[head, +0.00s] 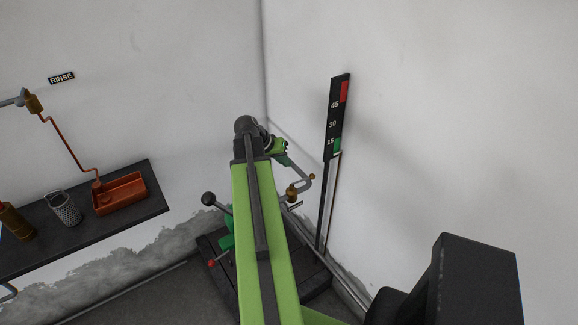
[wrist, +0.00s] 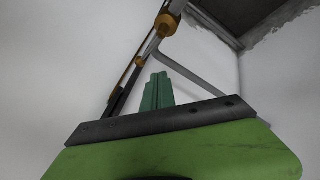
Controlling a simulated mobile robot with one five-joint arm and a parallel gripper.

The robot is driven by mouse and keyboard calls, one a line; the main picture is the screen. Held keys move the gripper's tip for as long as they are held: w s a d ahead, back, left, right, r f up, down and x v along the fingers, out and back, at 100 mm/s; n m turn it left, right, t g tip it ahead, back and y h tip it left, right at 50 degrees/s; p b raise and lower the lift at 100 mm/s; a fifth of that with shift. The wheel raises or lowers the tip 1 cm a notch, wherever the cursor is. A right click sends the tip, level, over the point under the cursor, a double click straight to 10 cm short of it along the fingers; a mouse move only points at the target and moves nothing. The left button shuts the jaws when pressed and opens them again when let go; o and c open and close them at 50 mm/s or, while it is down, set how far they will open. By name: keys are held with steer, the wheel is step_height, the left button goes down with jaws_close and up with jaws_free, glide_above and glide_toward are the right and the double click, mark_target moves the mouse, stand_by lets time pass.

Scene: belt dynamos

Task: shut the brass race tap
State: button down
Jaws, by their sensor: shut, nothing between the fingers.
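The brass tap (head: 292,192) sits on a grey pipe low by the right wall, just right of my arm. A brass tap body on a grey pipe also shows at the top of the wrist view (wrist: 166,22). A small grey bar, perhaps its handle, sticks out beside it in the head view. My gripper (head: 285,160) is above the tap and apart from it in the head view. Its teal fingers (wrist: 157,90) are together and empty in the wrist view. My arm hides part of the area left of the tap.
A black gauge board (head: 335,115) with numbers stands against the right wall. A green machine part (head: 226,232) with a black-knobbed lever (head: 208,198) and red knob (head: 212,263) is left of my arm.

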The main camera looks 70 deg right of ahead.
mark_target(303, 180)
steer(key=s+d+f+b, duration=0.4)
steer(key=s+f+b, duration=0.1)
steer(key=f, duration=0.1)
steer(key=shift+s+d+f, duration=0.15)
steer(key=shift+s+f, duration=0.1)
steer(key=shift+s, duration=0.15)
